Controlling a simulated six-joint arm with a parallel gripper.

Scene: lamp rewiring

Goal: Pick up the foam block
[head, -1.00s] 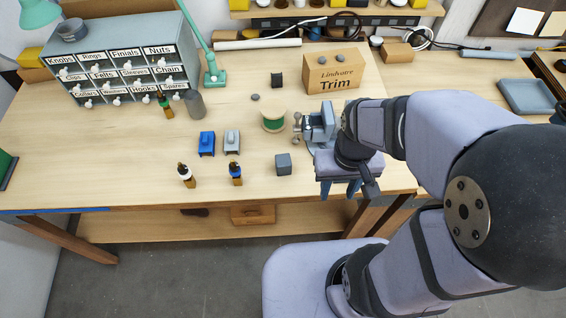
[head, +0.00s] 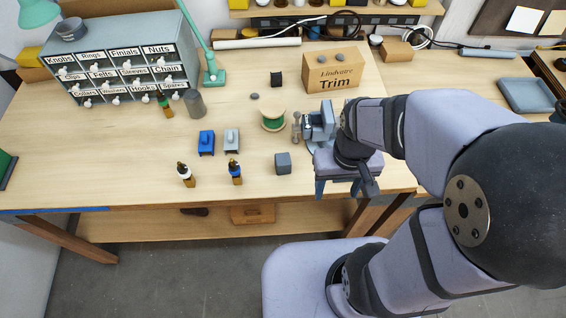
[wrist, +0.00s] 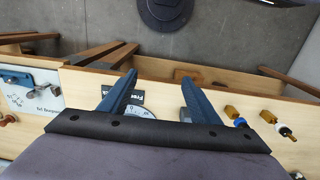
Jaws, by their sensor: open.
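A dark grey cube (head: 283,163) sits on the bench near its front edge, and a smaller black cube (head: 276,80) stands farther back. I cannot tell for sure which is the foam block; neither is clearly visible in the wrist view. My gripper (head: 342,190) is right of the grey cube, above the bench's front edge, apart from both cubes. In the wrist view my gripper (wrist: 157,98) shows its two blue fingers spread apart with nothing held between them. Part of a round dial with a dark label (wrist: 138,105) shows beyond the fingers.
The bench's left front is clear.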

